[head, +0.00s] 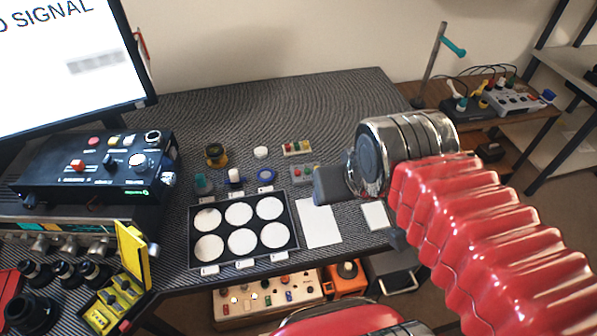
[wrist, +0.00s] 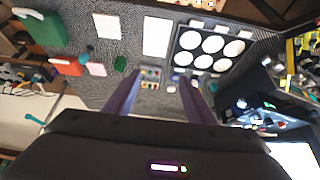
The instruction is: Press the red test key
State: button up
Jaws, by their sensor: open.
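Several keys could be the red test key, and I cannot tell which is meant. In the head view a red key (head: 77,165) stands on the black control box (head: 50,172) at the left, with a rounder red button (head: 93,141) behind it. Two small key panels, a rear one (head: 297,147) and a front one (head: 302,173), lie mid-table with tiny coloured keys. In the wrist view the panels (wrist: 150,78) appear between the fingers of my gripper (wrist: 160,76). My gripper is open and empty, above the table; in the head view a dark finger (head: 328,185) shows near the front panel.
A black tray (head: 192,240) with several white discs lies at the front, beside a white sheet (head: 319,222). Small jars and rings stand behind it. A monitor (head: 70,60) rises at the left, above the control box. The rear right of the table (head: 310,100) is clear.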

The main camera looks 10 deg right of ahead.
grip_shut()
dwell(0.4)
dwell(0.9)
